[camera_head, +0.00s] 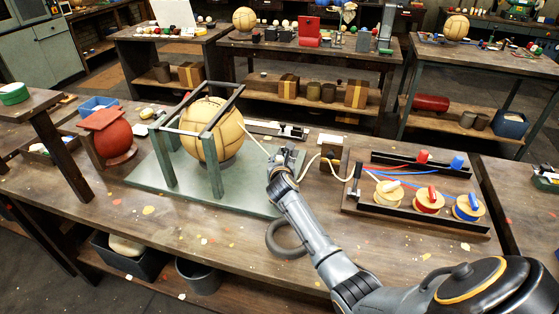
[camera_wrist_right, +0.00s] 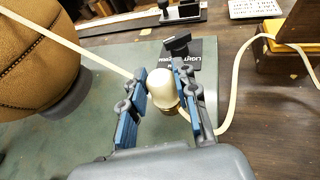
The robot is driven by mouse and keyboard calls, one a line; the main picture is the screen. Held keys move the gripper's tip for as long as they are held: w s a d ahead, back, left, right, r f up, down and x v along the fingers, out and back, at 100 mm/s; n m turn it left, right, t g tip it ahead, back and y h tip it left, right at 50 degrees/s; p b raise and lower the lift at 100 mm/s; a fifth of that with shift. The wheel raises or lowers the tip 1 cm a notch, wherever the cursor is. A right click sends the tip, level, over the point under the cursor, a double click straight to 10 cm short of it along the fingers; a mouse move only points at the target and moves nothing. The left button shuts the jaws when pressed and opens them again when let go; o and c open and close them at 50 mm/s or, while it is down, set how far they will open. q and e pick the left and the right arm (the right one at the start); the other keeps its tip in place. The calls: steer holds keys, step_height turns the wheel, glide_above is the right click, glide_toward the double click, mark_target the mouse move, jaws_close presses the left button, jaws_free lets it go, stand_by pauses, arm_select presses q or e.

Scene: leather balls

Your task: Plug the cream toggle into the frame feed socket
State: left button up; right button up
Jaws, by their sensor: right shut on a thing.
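The cream toggle (camera_wrist_right: 162,87) is a rounded pale plug, held between the blue-padded fingers of my right gripper (camera_wrist_right: 161,98). In the head view my right gripper (camera_head: 287,158) is over the right part of the green base plate (camera_head: 140,176), right of the caged ball; the toggle is too small to make out there. A black plate with upside-down white lettering (camera_wrist_right: 196,52) and a black knob (camera_wrist_right: 177,44) lie just beyond the toggle in the wrist view. This looks like the frame feed spot; the socket opening cannot be made out. My left gripper is not in view.
A tan ball (camera_head: 212,130) sits inside the green frame (camera_head: 168,160). A cream cord (camera_wrist_right: 235,92) loops from the toggle toward a wooden block (camera_head: 331,153). A tray (camera_head: 365,208) holds spools at right. A dark ring (camera_head: 284,240) lies in front.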

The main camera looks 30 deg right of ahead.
steer(key=shift+f, duration=0.2)
steer(key=o, duration=1.1)
steer(key=shift+o, duration=0.2)
steer(key=shift+s+a, duration=0.1)
steer(key=v, duration=1.1)
steer(key=shift+s+a+r, duration=0.1)
steer(key=shift+s+a, duration=0.1)
steer(key=shift+s, duration=0.05)
